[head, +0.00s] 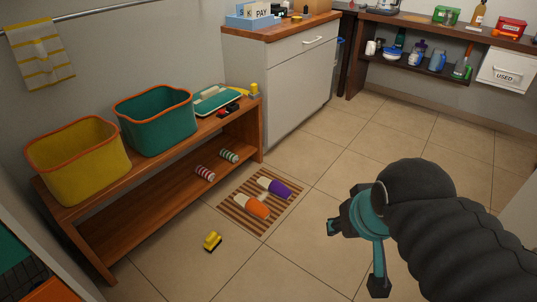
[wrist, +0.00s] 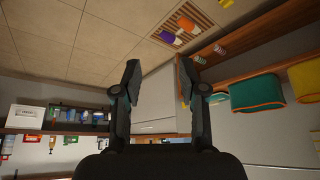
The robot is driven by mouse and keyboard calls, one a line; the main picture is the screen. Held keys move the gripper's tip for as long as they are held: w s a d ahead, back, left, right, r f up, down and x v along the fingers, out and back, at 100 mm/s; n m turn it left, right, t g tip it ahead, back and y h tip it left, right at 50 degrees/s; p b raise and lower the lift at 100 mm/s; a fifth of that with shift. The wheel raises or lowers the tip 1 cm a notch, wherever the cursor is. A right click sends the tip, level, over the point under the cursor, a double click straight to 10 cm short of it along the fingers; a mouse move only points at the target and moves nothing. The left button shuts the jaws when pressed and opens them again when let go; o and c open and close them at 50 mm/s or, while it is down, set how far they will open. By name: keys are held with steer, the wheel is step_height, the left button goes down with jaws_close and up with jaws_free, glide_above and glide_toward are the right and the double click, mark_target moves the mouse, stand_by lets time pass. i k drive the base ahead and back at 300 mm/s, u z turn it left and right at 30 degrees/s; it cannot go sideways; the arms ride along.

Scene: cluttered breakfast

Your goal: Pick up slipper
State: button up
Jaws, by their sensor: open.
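An orange slipper (head: 253,206) and a purple slipper (head: 275,187), both with whitish parts, lie side by side on a brown striped mat (head: 265,226) on the floor. In the wrist view, which is upside down, the orange slipper (wrist: 186,24) and the purple slipper (wrist: 168,38) show near the top, beyond the fingers. My gripper (head: 354,256) is to the right of the mat in the head view, apart from both slippers. In the wrist view my gripper (wrist: 158,68) has its fingers spread with nothing between them.
A wooden bench (head: 140,222) at left bears a yellow bin (head: 80,165) and a teal bin (head: 156,122). Two striped items, red (head: 204,173) and green (head: 229,156), are on its lower shelf. A small yellow object (head: 212,241) is on the floor. Tiles right of the mat are clear.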

mark_target(274, 187)
steer(key=u, duration=0.1)
steer(key=i, duration=1.85)
steer(key=u, duration=0.05)
